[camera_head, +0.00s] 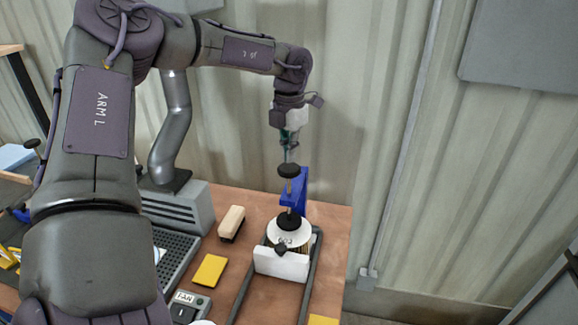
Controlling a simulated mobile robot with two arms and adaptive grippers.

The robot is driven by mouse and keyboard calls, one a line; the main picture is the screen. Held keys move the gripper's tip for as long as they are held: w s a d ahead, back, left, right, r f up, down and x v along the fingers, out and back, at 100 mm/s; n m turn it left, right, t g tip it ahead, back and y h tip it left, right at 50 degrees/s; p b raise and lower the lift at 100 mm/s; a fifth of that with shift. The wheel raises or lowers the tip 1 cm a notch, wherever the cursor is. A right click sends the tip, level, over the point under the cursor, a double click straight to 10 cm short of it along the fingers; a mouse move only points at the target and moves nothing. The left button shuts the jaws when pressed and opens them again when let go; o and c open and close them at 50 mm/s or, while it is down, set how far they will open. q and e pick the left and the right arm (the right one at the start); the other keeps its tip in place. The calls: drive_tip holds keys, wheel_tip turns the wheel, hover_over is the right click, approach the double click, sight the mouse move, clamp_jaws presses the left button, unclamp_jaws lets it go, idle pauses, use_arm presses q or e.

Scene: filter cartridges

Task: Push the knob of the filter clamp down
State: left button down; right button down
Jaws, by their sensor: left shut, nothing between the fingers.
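The filter clamp (297,189) stands on the table with a blue upright frame. Its round black knob (289,170) is on top of a vertical rod. A black pad at the rod's lower end sits at a white round cartridge (288,232), seemingly against its top. My left gripper (289,154) points down just above the knob, shut and empty. Whether its tips touch the knob is too small to tell. My right gripper is not in view.
A dark rail frame (312,265) surrounds the clamp base. A brush (231,222), a yellow pad (210,270) and a switch box labelled FAN (187,307) lie to the left. A corrugated wall (345,110) stands close behind the table.

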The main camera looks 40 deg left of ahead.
sight(289, 167)
use_arm(q)
drive_tip(key=shift+f, duration=0.15)
drive_tip(key=shift+f+b, duration=1.9)
drive_tip(key=shift+b, duration=0.05)
drive_tip(key=shift+r, duration=0.25)
drive_tip(key=shift+r+p, duration=2.45)
drive_tip(key=shift+r, duration=2)
